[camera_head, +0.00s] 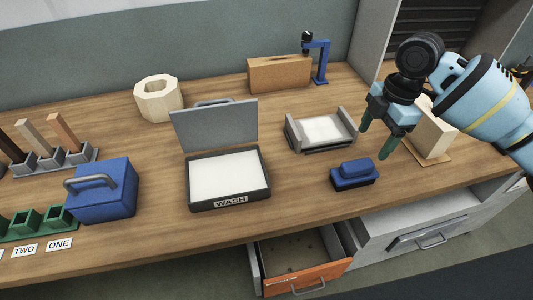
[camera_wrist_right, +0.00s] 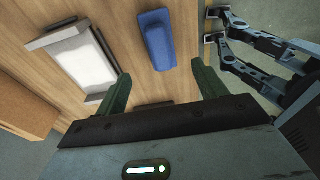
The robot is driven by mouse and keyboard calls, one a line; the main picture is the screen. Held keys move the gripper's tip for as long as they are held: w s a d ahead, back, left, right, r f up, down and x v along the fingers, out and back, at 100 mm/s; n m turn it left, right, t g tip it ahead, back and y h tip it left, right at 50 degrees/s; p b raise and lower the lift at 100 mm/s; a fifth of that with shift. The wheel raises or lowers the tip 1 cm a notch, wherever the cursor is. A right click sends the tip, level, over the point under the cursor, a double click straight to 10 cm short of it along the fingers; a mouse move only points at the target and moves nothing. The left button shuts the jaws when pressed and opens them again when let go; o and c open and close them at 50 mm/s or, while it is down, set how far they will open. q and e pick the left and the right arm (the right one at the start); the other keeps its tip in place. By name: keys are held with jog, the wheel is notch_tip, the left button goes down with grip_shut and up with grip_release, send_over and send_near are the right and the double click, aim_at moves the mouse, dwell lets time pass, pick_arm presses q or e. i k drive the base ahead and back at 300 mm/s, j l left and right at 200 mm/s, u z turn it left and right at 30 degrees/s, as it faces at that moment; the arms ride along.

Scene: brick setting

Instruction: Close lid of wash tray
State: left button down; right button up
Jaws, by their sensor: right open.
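The wash tray (camera_head: 229,197) is a dark box with a white inside and a "WASH" label on its front, in the middle of the bench in the head view. Its grey lid (camera_head: 216,126) stands up at the back edge, tilted slightly back, with a handle (camera_head: 212,102) along its top. My right gripper (camera_head: 374,141) is open and empty, above the bench to the right of the tray, near the blue block. Its two green fingers (camera_wrist_right: 163,88) show apart in the right wrist view. My left gripper is not in view.
A grey holder with a white pad (camera_head: 320,131) and a blue block (camera_head: 353,174) lie between tray and gripper. A blue box with handle (camera_head: 101,192) stands left of the tray. An orange drawer (camera_head: 303,277) is open below the front edge. Bench in front of the tray is clear.

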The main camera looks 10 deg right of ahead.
aim_at(210, 124)
jog(key=i+u, duration=0.2)
jog(key=u, duration=0.3)
jog(key=i+l+u, duration=0.15)
jog(key=u, duration=0.35)
jog(key=i, duration=0.05)
